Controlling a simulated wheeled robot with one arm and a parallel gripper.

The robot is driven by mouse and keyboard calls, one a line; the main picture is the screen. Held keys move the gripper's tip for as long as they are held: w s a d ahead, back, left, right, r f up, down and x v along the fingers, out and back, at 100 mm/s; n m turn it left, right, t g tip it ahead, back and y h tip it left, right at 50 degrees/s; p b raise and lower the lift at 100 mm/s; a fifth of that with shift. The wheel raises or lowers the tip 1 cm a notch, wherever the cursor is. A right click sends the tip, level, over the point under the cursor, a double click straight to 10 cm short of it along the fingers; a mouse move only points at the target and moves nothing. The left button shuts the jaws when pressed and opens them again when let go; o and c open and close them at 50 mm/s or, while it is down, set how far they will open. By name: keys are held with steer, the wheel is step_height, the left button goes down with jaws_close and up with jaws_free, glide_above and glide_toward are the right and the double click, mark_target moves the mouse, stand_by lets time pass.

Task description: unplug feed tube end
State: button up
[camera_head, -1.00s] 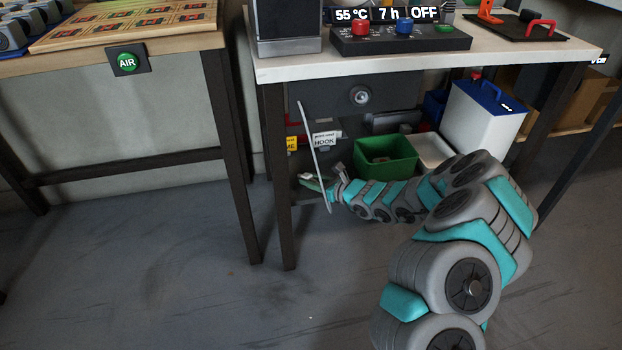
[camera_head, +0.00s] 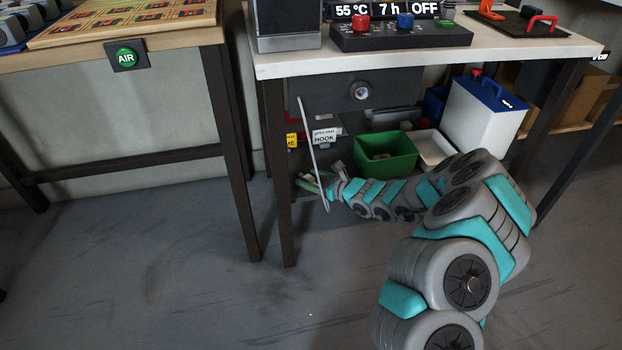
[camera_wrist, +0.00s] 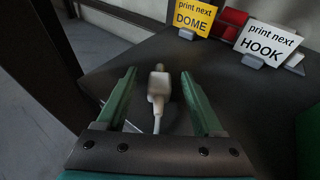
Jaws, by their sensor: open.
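A pale tube end (camera_wrist: 159,84) with a wider collar and a narrow tip shows in the wrist view. It lies between the two green fingers of my gripper (camera_wrist: 158,78), with visible gaps on both sides. A thin pale tube (camera_wrist: 157,124) runs from it back toward my palm. My gripper is open and does not touch the tube end. In the head view my gripper (camera_head: 310,184) is low under the white bench. A long thin pale tube (camera_head: 312,150) hangs in front of it there. I cannot tell what the tip is plugged into.
A yellow DOME card (camera_wrist: 194,16) and a white HOOK card (camera_wrist: 267,44) stand on the dark shelf (camera_wrist: 215,70). A green bin (camera_head: 386,150) and a white box with a blue lid (camera_head: 482,115) are right of my gripper. A bench leg (camera_head: 279,190) stands close left.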

steer(key=shift+d, duration=0.1)
steer(key=v, duration=0.7)
steer(key=shift+s+d+p, duration=0.2)
steer(key=shift+d+p, duration=0.05)
steer(key=shift+p, duration=0.1)
steer(key=shift+r, duration=0.1)
